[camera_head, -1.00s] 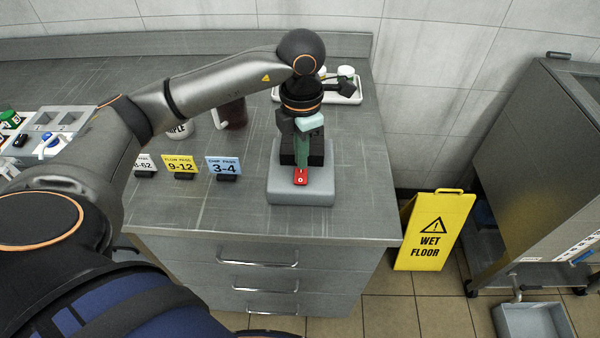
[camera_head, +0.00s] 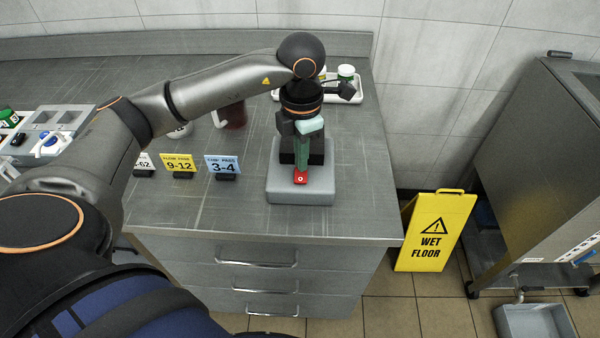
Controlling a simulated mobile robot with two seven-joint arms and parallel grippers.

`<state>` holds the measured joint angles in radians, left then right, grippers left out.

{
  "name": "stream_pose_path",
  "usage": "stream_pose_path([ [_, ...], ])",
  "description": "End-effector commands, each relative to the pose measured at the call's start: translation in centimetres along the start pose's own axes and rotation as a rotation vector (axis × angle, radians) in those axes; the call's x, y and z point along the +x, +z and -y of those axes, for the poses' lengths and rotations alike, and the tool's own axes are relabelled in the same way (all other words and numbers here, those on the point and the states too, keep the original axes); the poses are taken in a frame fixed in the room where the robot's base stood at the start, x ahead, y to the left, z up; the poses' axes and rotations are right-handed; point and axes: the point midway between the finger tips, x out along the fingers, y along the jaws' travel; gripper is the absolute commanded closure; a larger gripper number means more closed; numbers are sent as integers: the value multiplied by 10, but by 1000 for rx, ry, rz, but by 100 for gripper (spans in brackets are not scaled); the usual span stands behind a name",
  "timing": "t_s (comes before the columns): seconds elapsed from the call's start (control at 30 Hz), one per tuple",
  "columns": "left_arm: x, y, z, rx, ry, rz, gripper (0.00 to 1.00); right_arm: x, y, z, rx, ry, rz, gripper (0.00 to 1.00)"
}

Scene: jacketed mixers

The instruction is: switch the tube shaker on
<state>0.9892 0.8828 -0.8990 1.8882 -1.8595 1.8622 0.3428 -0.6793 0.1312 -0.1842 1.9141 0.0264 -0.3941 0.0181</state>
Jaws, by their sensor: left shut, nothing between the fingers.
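The tube shaker (camera_head: 318,190) is a light grey box with a darker upper part, near the front right of the bench. On its front is a red switch (camera_head: 300,179) with a white 0 mark on its lower half. My left gripper (camera_head: 300,168) points down over the shaker, shut and empty. Its greenish fingers end at the upper part of the switch and hide it. I cannot tell whether they touch or press it. The arm and gripper hide much of the shaker's top. My right gripper is not in view.
Sign cards, including a yellow card (camera_head: 178,163) and a blue card (camera_head: 223,164), stand left of the shaker. A dark red mug (camera_head: 234,115) and a white tray (camera_head: 354,98) are behind. A rack (camera_head: 75,118) is at left. A wet-floor sign (camera_head: 436,232) stands beside the bench.

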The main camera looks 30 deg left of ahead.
Motion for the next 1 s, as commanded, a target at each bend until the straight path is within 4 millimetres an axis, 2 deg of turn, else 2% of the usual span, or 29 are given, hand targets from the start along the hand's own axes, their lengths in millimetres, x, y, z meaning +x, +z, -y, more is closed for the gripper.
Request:
stream_pose_path([
  [0.67,9,0,0,0,0,-3,100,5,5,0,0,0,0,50],
  [1.0,-15,0,0,0,0,-1,100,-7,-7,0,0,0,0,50],
])
